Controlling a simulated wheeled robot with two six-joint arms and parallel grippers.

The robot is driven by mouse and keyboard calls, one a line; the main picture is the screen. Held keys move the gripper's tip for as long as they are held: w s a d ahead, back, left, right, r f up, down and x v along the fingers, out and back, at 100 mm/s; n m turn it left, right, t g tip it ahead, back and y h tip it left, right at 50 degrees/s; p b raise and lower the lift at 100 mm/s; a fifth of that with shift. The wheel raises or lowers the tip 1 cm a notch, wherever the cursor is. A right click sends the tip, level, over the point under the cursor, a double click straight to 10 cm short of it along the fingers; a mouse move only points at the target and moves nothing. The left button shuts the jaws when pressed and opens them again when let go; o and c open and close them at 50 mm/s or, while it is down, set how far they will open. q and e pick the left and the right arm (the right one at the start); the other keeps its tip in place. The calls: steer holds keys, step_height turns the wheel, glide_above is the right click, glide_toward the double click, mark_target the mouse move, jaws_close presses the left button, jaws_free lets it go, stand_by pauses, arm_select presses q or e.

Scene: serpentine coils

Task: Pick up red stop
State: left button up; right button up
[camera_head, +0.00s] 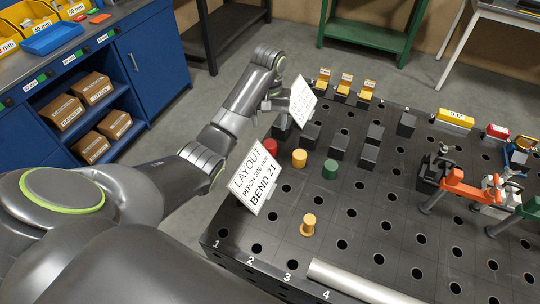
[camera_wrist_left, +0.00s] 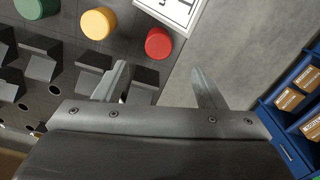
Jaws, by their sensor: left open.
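The red stop (camera_head: 270,147) is a short round cylinder standing at the left edge of the dark perforated table (camera_head: 330,222), behind the layout card. In the left wrist view the red stop (camera_wrist_left: 158,43) lies beyond the fingertips, roughly between their lines. My left gripper (camera_wrist_left: 161,80) is open and empty, apart from the stop. In the head view the left gripper (camera_head: 276,98) hangs by the table's left edge, partly hidden by a white card. My right gripper is out of view.
A yellow stop (camera_head: 299,158) and a green stop (camera_head: 330,168) stand right of the red one. The layout card (camera_head: 258,177) leans in front. Dark blocks (camera_head: 311,136) stand behind.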

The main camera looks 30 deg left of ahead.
arm_select(q)
steer(key=b, duration=0.2)
glide_above(270, 144)
step_height(270, 144, down, 5)
steer(key=shift+a+r, duration=0.1)
steer(key=shift+r, duration=0.1)
steer(key=shift+f, duration=0.55)
step_height(270, 144, down, 4)
steer(key=shift+r+p, duration=0.25)
steer(key=shift+p, duration=0.35)
steer(key=shift+f, duration=0.4)
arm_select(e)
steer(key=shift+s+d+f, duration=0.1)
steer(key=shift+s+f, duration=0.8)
arm_select(q)
steer(key=shift+r, duration=0.1)
steer(key=c, duration=1.4)
